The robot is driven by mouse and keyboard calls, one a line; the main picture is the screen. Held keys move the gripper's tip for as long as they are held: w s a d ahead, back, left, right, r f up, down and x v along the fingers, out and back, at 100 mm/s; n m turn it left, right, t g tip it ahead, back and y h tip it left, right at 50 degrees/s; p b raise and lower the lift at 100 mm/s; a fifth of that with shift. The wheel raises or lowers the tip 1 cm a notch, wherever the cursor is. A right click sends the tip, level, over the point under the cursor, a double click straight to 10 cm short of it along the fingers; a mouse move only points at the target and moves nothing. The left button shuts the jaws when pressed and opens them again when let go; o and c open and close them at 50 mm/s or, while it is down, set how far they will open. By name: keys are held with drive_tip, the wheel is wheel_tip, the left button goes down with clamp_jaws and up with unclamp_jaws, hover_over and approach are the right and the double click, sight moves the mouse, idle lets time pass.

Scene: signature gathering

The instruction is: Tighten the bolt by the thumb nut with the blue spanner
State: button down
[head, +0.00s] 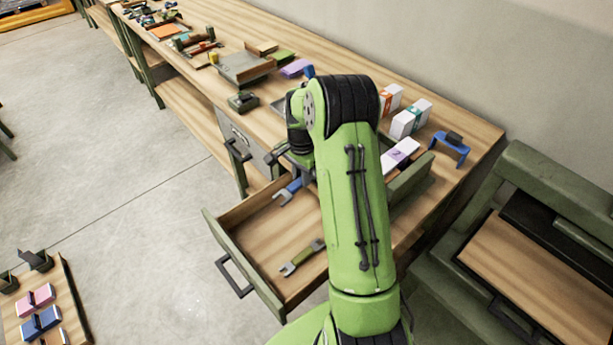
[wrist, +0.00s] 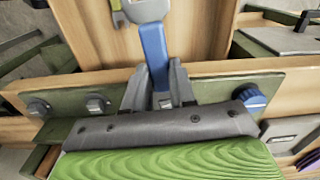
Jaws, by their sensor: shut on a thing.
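The blue spanner (wrist: 154,48) is between the fingers of my gripper (wrist: 156,88), which is shut on its blue handle. Its grey head is at the top of the wrist view. In the head view the spanner (head: 291,188) shows above the open drawer, and my gripper (head: 300,172) is mostly hidden by my arm. In the wrist view a dark green plate (wrist: 66,128) carries grey bolts, one at the left (wrist: 38,108) and one nearer the middle (wrist: 97,104). A blue thumb nut (wrist: 253,97) is at its right end. The spanner is clear of the visible bolts.
The open drawer (head: 225,232) holds an olive-handled spanner (head: 301,258). White boxes (head: 402,123) and a blue-framed tool (head: 450,150) stand on the bench at right. A grey metal tray (head: 243,68) and several tools lie farther along.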

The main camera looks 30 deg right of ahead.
drive_tip(key=shift+w+m, duration=0.25)
drive_tip(key=shift+m, duration=0.15)
idle(0.3)
drive_tip(key=shift+r+p, duration=1.6)
drive_tip(key=shift+r, duration=0.8)
drive_tip(key=shift+f, duration=0.1)
